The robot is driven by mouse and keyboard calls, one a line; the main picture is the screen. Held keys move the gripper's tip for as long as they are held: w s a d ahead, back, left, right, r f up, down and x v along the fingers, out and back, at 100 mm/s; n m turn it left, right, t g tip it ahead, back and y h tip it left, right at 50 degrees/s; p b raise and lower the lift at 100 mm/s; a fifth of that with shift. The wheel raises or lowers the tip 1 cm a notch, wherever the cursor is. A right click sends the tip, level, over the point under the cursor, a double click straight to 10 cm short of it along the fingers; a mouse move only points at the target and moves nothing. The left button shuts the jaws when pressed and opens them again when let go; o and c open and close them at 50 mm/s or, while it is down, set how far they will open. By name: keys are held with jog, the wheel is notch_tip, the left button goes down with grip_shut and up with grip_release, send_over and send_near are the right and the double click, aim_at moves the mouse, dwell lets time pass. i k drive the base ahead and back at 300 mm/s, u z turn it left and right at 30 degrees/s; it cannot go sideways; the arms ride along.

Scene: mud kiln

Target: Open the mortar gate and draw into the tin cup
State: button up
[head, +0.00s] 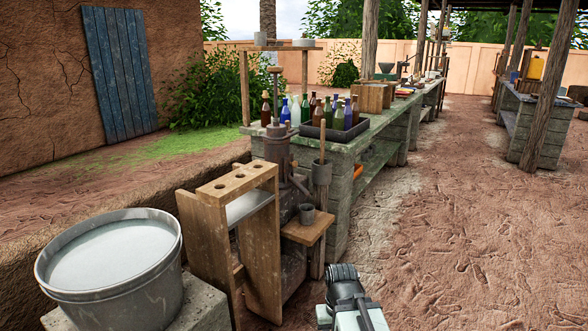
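A small grey tin cup (307,213) stands upright on a wooden ledge (300,236) in the middle of the view. Behind and left of it is an upright dark metal vessel (277,150) with a rod rising from its top. A spout or lever-like metal part (299,184) juts from its side above the cup; I cannot tell whether this gate is open or shut. The inside of the cup is too small to read. My arm's dark end (342,275) is at the bottom, right of and nearer than the ledge, apart from the cup. Its fingers cannot be made out.
A wooden rack (222,192) with holes and a large tub (110,262) of pale liquid stand at left. Open dirt floor (470,230) lies right.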

aim_at(289, 163)
jog(key=u, duration=3.05)
jog(key=k, duration=1.1)
jog(key=z, duration=1.75)
jog(key=i, duration=0.9)
jog(key=z, duration=0.05)
